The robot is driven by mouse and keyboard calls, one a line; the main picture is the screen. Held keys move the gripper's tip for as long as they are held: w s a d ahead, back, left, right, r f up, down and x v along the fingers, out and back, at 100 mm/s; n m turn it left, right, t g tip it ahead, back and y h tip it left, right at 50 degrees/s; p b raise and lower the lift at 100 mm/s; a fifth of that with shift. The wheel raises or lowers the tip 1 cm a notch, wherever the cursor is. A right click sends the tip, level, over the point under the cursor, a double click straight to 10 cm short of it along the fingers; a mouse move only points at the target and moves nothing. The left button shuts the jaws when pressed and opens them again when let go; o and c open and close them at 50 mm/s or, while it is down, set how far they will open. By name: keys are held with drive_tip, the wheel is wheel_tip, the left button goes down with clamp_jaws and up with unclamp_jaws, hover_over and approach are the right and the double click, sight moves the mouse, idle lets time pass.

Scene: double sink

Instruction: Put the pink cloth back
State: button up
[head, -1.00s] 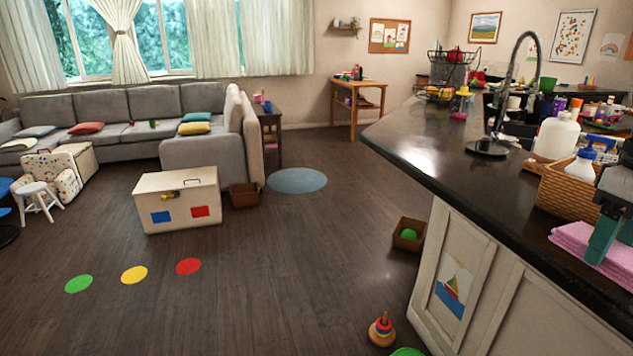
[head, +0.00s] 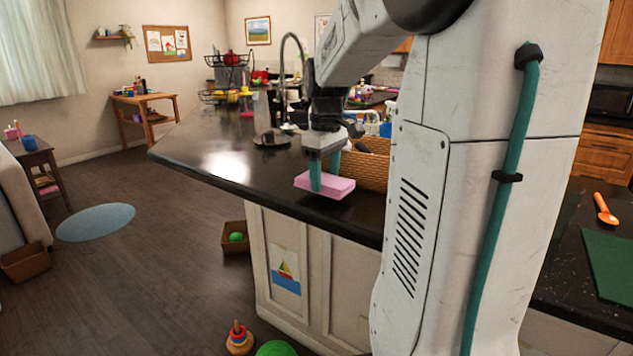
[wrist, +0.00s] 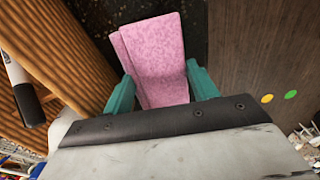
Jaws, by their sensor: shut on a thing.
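The folded pink cloth (head: 326,186) is at the black counter's front edge, beside the wicker basket. My gripper (head: 325,174) points down over it, with its teal fingers on the cloth. In the wrist view, the cloth (wrist: 158,62) lies between the two teal fingers of my gripper (wrist: 162,88), which are shut on it. Whether the cloth rests on the counter or hangs just above it, I cannot tell.
The wicker basket (head: 368,166) stands close to the right of the cloth and holds bottles. The sink tap (head: 292,70) is further back. The counter (head: 215,150) is clear to the left. An orange spoon (head: 605,210) lies at far right.

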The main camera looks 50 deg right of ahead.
sight(325, 179)
drive_tip(key=shift+f, duration=0.95)
drive_tip(key=shift+f, duration=0.2)
drive_tip(key=o, duration=0.9)
drive_tip(key=shift+r, duration=0.15)
wheel_tip(325, 179, up, 11)
drive_tip(key=s+a+f, duration=0.1)
drive_tip(key=s+a, duration=0.2)
drive_tip(key=a, duration=0.5)
drive_tip(key=s+a+f, duration=0.2)
drive_tip(key=s+a, duration=0.1)
drive_tip(key=a, duration=0.4)
drive_tip(key=shift+m+t, duration=0.7)
drive_tip(key=shift+m, duration=0.1)
drive_tip(key=s+a+f, duration=0.6)
drive_tip(key=s, duration=0.1)
drive_tip(key=s+a+f, duration=0.3)
drive_tip(key=a, duration=0.1)
drive_tip(key=shift+s+a, duration=0.1)
drive_tip(key=shift+s, duration=0.1)
